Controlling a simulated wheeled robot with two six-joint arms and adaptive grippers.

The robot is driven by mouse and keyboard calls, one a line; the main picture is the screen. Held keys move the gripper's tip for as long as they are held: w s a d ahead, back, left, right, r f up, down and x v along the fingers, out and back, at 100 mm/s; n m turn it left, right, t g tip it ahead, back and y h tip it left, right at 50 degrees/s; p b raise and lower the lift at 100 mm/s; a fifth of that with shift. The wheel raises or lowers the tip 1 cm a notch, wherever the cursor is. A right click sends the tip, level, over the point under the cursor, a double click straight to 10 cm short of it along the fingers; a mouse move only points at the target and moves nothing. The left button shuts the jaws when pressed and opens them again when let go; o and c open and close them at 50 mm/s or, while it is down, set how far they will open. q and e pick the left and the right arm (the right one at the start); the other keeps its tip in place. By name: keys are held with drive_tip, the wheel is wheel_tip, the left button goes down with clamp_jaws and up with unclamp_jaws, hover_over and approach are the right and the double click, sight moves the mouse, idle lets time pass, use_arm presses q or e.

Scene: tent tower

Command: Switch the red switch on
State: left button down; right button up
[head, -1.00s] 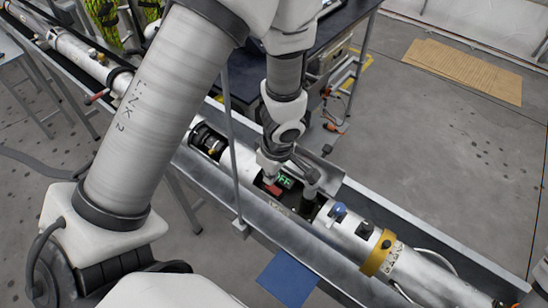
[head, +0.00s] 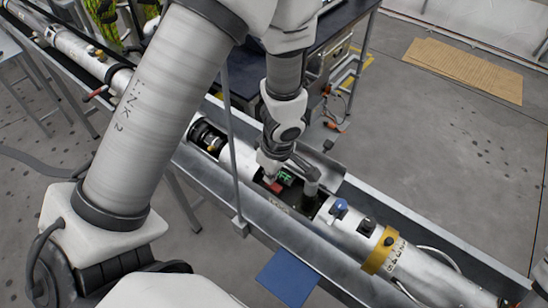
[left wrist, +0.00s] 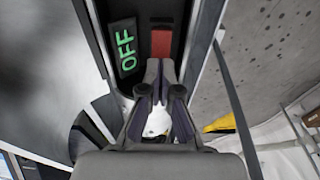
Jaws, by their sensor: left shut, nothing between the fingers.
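The red switch (head: 274,187) sits in a dark recess of the white tube, in the middle of the head view. In the left wrist view, the red switch (left wrist: 161,42) is just beyond my fingertips. Beside it is a display (left wrist: 125,48) with green letters reading OFF; it also shows in the head view (head: 286,178), with its text partly hidden. My left gripper (left wrist: 160,68) is shut and empty, its tips close to the near end of the switch. I cannot tell if they touch it. In the head view, my arm hides most of the gripper. My right gripper is not in view.
The tube (head: 340,225) lies in a long metal trough (head: 430,235) and has a yellow ring (head: 379,251). A thin upright post (head: 231,150) stands at the trough's near side. A blue panel (head: 287,277) is in front. A dark table (head: 345,25) stands behind.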

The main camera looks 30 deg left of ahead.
use_arm(q)
wheel_tip(320, 180, up, 2)
drive_tip(key=shift+r+p, duration=0.1)
drive_tip(key=shift+p, duration=0.85)
wheel_tip(320, 180, up, 5)
drive_tip(key=p, duration=0.3)
drive_tip(key=shift+p, duration=0.3)
drive_tip(key=shift+f, duration=0.2)
